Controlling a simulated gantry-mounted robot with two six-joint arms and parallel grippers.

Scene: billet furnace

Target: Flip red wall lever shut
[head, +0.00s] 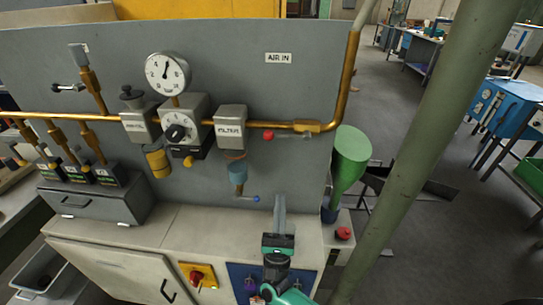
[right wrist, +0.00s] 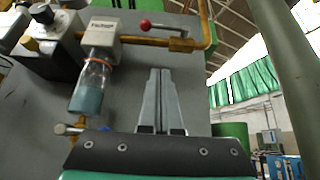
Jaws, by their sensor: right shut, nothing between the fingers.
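The red wall lever (head: 268,135) has a red ball knob on a thin grey handle. It lies roughly level, along and just below the copper pipe at its brass valve (head: 308,126), with the knob toward the left. In the right wrist view the red knob (right wrist: 145,24) is above the fingertips, and the handle runs right to the valve. My right gripper (head: 280,198) is shut and empty. It points up in front of the panel, below the lever and apart from it. My left gripper is not in view.
The filter unit (head: 231,120) with its hanging bowl and a blue-tipped drain lever (head: 255,198) is left of my right gripper. A green funnel-shaped part (head: 350,155) and a slanted grey-green post (head: 430,130) stand to the right. The cabinet top (head: 200,225) lies below.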

